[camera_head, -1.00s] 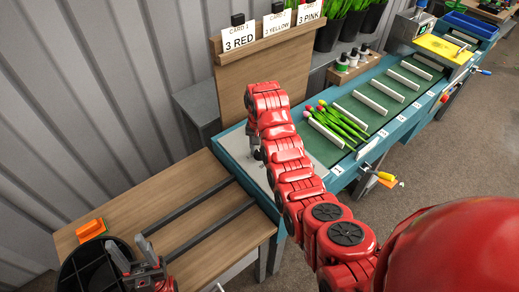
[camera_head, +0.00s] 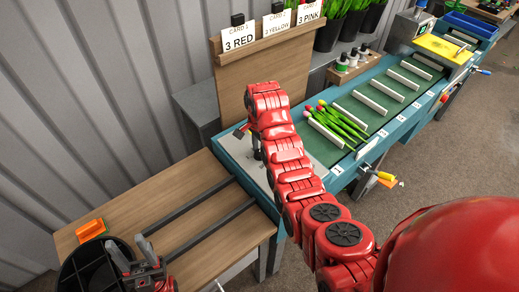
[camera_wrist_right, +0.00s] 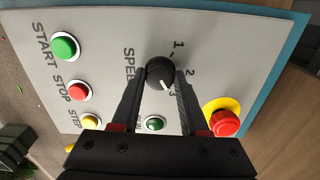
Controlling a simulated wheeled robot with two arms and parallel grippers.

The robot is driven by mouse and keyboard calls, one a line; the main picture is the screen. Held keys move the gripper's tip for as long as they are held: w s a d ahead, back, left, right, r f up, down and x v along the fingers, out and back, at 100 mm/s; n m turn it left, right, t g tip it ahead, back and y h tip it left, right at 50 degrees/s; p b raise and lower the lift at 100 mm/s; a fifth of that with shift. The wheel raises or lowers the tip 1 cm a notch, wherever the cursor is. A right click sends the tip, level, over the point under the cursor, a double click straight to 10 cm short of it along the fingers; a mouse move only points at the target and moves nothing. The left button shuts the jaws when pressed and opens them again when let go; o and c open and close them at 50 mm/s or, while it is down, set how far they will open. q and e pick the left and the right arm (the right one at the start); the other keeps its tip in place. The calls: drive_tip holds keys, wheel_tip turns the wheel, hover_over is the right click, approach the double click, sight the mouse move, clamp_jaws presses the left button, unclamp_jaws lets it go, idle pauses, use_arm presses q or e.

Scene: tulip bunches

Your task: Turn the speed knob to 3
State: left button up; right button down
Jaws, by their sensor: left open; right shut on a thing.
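The black speed knob (camera_wrist_right: 160,72) is on the grey control panel (camera_wrist_right: 105,30) in the right wrist view. Its white pointer line points toward the 3 of the printed scale, close to that number. My right gripper's two dark fingers (camera_wrist_right: 160,80) are on either side of the knob, shut on it. In the head view the knob is hidden behind my red right arm, which reaches down to the panel (camera_head: 236,150) at the near end of the conveyor. My left gripper (camera_head: 131,250) is open and empty above a black round container (camera_head: 72,270).
Around the knob are a green start button (camera_wrist_right: 64,47), a red stop button (camera_wrist_right: 78,90), a yellow step button (camera_wrist_right: 90,121), a small green button (camera_wrist_right: 155,123) and a red emergency button (camera_wrist_right: 225,122). Tulips (camera_head: 338,123) lie on the belt.

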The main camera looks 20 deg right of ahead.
sight(259, 152)
idle(0.3)
drive_tip(key=shift+c, duration=2.1)
unclamp_jaws()
wheel_tip(259, 152, up, 17)
drive_tip(key=p, duration=1.5)
drive_tip(key=shift+r+p, duration=0.2)
drive_tip(key=shift+p, duration=0.2)
